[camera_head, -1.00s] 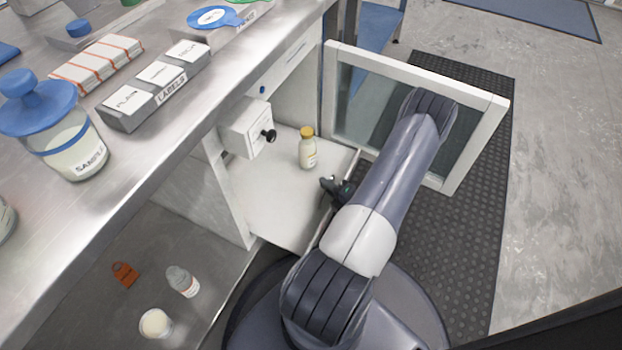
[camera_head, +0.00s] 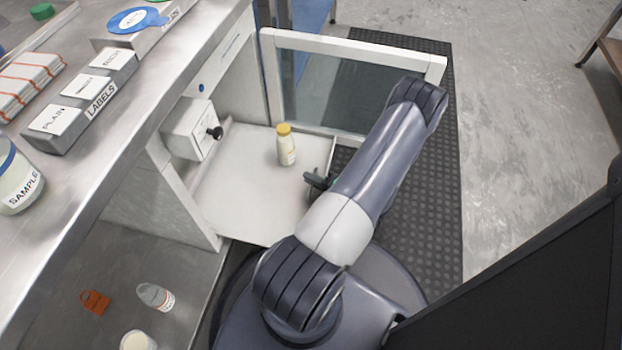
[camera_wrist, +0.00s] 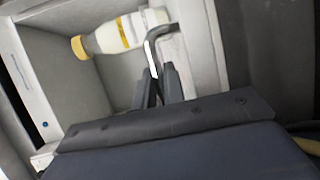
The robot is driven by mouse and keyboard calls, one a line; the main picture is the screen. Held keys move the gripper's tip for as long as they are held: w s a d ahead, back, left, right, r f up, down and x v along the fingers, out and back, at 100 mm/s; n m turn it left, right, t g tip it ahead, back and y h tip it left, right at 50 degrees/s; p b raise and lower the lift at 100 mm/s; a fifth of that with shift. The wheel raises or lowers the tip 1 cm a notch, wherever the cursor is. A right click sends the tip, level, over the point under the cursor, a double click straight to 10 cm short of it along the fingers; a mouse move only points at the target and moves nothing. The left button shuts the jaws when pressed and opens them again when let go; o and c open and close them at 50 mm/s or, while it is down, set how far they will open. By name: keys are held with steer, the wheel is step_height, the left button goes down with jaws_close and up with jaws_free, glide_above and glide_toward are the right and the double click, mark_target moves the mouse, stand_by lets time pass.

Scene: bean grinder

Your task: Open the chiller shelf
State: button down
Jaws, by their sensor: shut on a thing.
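The chiller shelf (camera_head: 235,205) is a pale flat tray sticking out of the open cabinet under the counter. A bottle with a yellow cap (camera_head: 286,147) stands on it; the bottle also shows in the wrist view (camera_wrist: 118,34). My gripper (camera_head: 318,181) is at the shelf's front edge. In the wrist view my gripper (camera_wrist: 157,85) is shut on the bent metal shelf handle (camera_wrist: 152,52). The grip itself is small and partly hidden in the head view.
The glass-panelled chiller door (camera_head: 350,90) stands open behind my arm. A white box with a black knob (camera_head: 190,128) is mounted beside the shelf. The steel counter (camera_head: 130,125) overhangs at left. Grey floor at right is mostly clear.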

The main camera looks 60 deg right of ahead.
steer(key=c, duration=1.8)
jaws_free()
steer(key=s+p, duration=0.1)
steer(key=s, duration=0.2)
steer(key=s+r+p, duration=0.1)
steer(key=s, duration=0.3)
steer(key=s+r+p, duration=0.1)
steer(key=s, duration=0.2)
steer(key=shift+s+a, duration=0.3)
steer(key=shift+w+f, duration=0.1)
steer(key=shift+w, duration=0.05)
steer(key=w+b, duration=0.1)
steer(key=w, duration=0.2)
steer(key=w+f, duration=0.1)
steer(key=w, duration=0.1)
steer(key=w+b, duration=0.1)
steer(key=w, duration=0.2)
steer(key=shift+w+d+f+b, duration=0.25)
steer(key=shift+w+f+b, duration=0.05)
steer(key=shift+f, duration=0.05)
steer(key=shift+w, duration=0.95)
